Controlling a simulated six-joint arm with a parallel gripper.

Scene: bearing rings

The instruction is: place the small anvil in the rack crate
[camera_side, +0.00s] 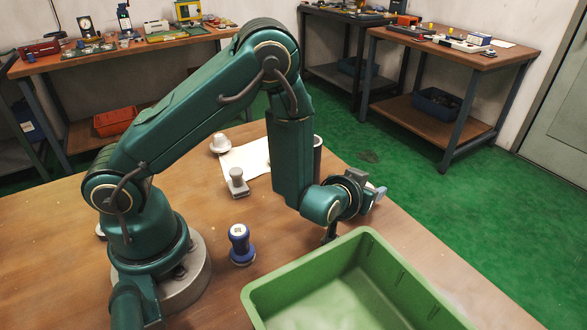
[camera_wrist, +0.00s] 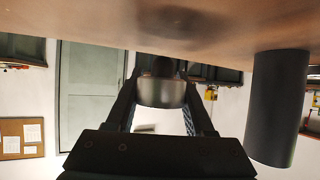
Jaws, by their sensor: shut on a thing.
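My gripper (camera_side: 372,194) is at the end of the lowered arm, behind the far side of the green crate (camera_side: 262,294) and above the table. It is shut on a grey metal piece, taken as the small anvil; its pale end (camera_side: 380,193) sticks out past the jaws. In the wrist view the held small anvil (camera_wrist: 160,92) shows as a rounded silver body with a dark part, between the two fingers (camera_wrist: 160,108). Its full shape is hidden by the jaws. The crate is open-topped, and its visible inside looks empty.
A dark upright cylinder (camera_side: 317,158) stands behind my arm; it shows large at right in the wrist view (camera_wrist: 278,108).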

